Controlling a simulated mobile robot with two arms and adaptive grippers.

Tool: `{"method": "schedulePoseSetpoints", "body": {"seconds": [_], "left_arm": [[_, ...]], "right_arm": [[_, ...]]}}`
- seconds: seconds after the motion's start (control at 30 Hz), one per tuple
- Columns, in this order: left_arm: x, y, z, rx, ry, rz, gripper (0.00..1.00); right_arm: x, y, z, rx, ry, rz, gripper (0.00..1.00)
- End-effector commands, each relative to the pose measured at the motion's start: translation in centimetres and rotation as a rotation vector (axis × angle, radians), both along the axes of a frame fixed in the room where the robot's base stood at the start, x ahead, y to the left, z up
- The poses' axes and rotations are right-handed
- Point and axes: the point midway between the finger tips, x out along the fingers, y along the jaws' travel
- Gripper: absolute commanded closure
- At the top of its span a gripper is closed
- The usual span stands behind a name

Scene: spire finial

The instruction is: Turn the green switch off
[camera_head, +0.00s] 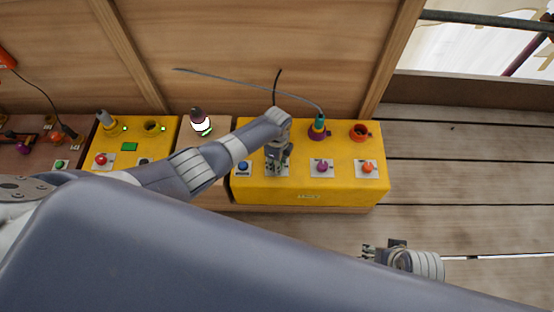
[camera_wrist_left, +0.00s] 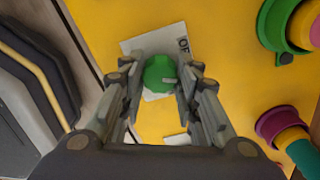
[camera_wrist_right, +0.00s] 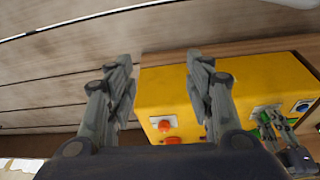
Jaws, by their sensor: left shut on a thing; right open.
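The green switch (camera_wrist_left: 158,74) is a round knob on a pale plate, with part of a printed label showing beside it. My left gripper (camera_wrist_left: 160,80) is shut on the knob, one finger on each side. In the head view the left gripper (camera_head: 277,162) reaches down onto the front of the yellow box (camera_head: 310,188) and hides most of the switch. My right gripper (camera_head: 370,252) is open and empty, off the box at the lower right. In the right wrist view its fingers (camera_wrist_right: 160,80) are wide apart.
On the same box are a blue knob (camera_head: 243,167), a purple knob (camera_head: 322,167), an orange knob (camera_head: 368,167), a coloured plug with a cable (camera_head: 318,128) and an orange socket (camera_head: 359,131). A second yellow box (camera_head: 128,145) stands left. The plank floor at right is clear.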

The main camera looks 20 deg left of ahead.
Motion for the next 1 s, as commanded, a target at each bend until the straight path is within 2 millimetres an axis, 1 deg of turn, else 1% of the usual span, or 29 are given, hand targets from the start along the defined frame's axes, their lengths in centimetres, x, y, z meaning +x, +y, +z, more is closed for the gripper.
{"method": "schedulePoseSetpoints", "body": {"seconds": [0.2, 0.5, 0.7, 1.0], "left_arm": [[-0.1, 0.0, 0.1, 0.0, 0.003, 0.179, 0.94], [-0.1, 0.0, 0.0, 0.001, 0.001, 0.341, 0.94], [-0.1, 0.0, 0.0, 0.001, 0.001, 0.39, 0.94], [-0.1, 0.0, -0.1, 0.001, 0.001, 0.405, 0.94]], "right_arm": [[0.0, 0.1, -2.0, -0.001, 0.012, 0.002, 0.52], [-0.1, 0.1, -3.8, 0.0, 0.02, 0.003, 0.52], [-0.2, 0.1, -4.2, -0.001, 0.021, 0.004, 0.52], [-0.3, 0.1, -4.5, -0.002, 0.025, 0.004, 0.52]]}}
